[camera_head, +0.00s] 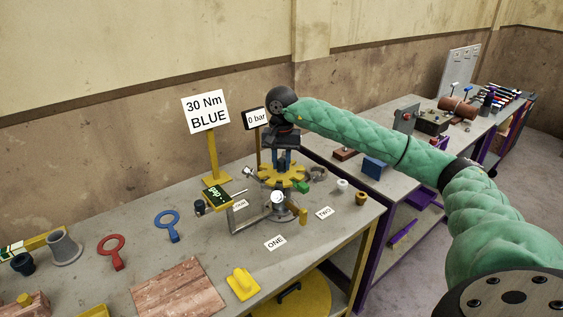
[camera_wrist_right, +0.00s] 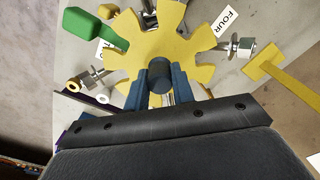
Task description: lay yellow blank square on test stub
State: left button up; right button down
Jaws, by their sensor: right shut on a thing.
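The yellow blank (camera_head: 283,176) is a flat, notched, gear-like plate with a dark round knob at its centre. It fills the upper middle of the right wrist view (camera_wrist_right: 195,45). My right gripper (camera_head: 284,158), with blue fingers, is shut on the knob from above; the fingers show on either side of it in the right wrist view (camera_wrist_right: 160,88). The plate looks roughly level over the metal pipe rig (camera_head: 247,221). The test stub is mostly hidden under the plate, so I cannot tell whether they touch. My left gripper is not in view.
Bolts with nuts (camera_wrist_right: 240,46) stick out around the plate. A green-handled item (camera_wrist_right: 92,25) lies close beside it. The yellow post of the "30 Nm BLUE" sign (camera_head: 205,112) and the "0 bar" sign (camera_head: 257,119) stand behind. The front table has red and blue ring tools (camera_head: 167,222).

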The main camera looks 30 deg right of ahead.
jog(key=shift+f+b, duration=0.1)
jog(key=shift+b, duration=0.3)
dwell(0.8)
jog(key=c, duration=1.1)
grip_release()
jog(key=shift+r+p, duration=0.95)
jog(key=shift+r, duration=2.55)
jog(key=shift+f, duration=0.1)
